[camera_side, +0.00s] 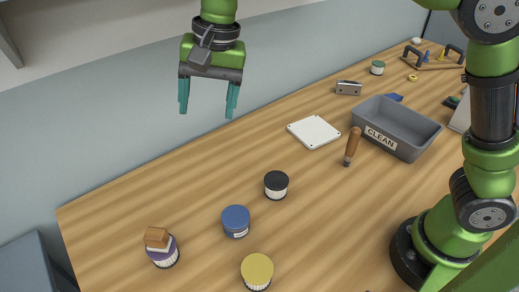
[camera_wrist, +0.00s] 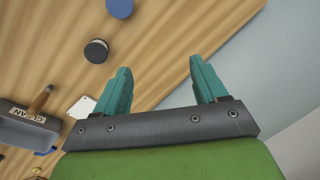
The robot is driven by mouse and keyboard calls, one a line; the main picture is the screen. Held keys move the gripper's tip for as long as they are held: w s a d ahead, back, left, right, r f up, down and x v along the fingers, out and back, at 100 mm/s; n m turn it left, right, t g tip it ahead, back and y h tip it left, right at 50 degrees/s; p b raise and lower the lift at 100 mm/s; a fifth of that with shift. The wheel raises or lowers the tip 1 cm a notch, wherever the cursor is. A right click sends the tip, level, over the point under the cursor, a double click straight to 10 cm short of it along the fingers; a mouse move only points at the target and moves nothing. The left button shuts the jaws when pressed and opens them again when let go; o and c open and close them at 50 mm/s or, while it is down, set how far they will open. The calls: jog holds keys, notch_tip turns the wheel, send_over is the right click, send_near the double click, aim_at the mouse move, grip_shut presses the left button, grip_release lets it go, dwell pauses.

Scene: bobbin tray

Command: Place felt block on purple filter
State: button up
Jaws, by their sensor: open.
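The felt block (camera_side: 156,238), brown on top with a pale layer below, rests on the purple filter (camera_side: 165,256) at the lower left of the side view. The filter is a short round piece with a purple top and a pale ribbed side, and it stands upright. The block covers much of its top and looks slightly turned. My gripper (camera_side: 207,112) is open and empty, high above the table and well apart from the block. Its two teal fingers also show in the wrist view (camera_wrist: 160,66). Neither block nor purple filter shows there.
A blue-topped (camera_side: 236,220), a yellow-topped (camera_side: 257,270) and a black-topped filter (camera_side: 276,185) stand nearby. Farther off are a white plate (camera_side: 314,132), a wooden-handled tool (camera_side: 352,146) and a grey CLEAN bin (camera_side: 428,135). The table's left back area is bare.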

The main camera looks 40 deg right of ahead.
jog(key=s+d+r+n+t+y, duration=0.1)
jog(key=s+d, duration=0.2)
jog(key=d, duration=0.3)
jog(key=s+d+r+t, duration=0.1)
jog(key=s+d+r, duration=0.15)
jog(key=d, duration=0.45)
jog(key=s+d+f+n+t, duration=0.1)
jog(key=s+d+f, duration=0.2)
jog(key=s+d, duration=0.1)
jog(key=s+d+f+n+t, duration=0.1)
jog(key=s+d+f+t, duration=0.1)
jog(key=s+d, duration=0.3)
jog(key=shift+s+f+t+h, duration=0.35)
jog(key=shift+s+f, duration=0.45)
jog(key=shift+s, duration=0.45)
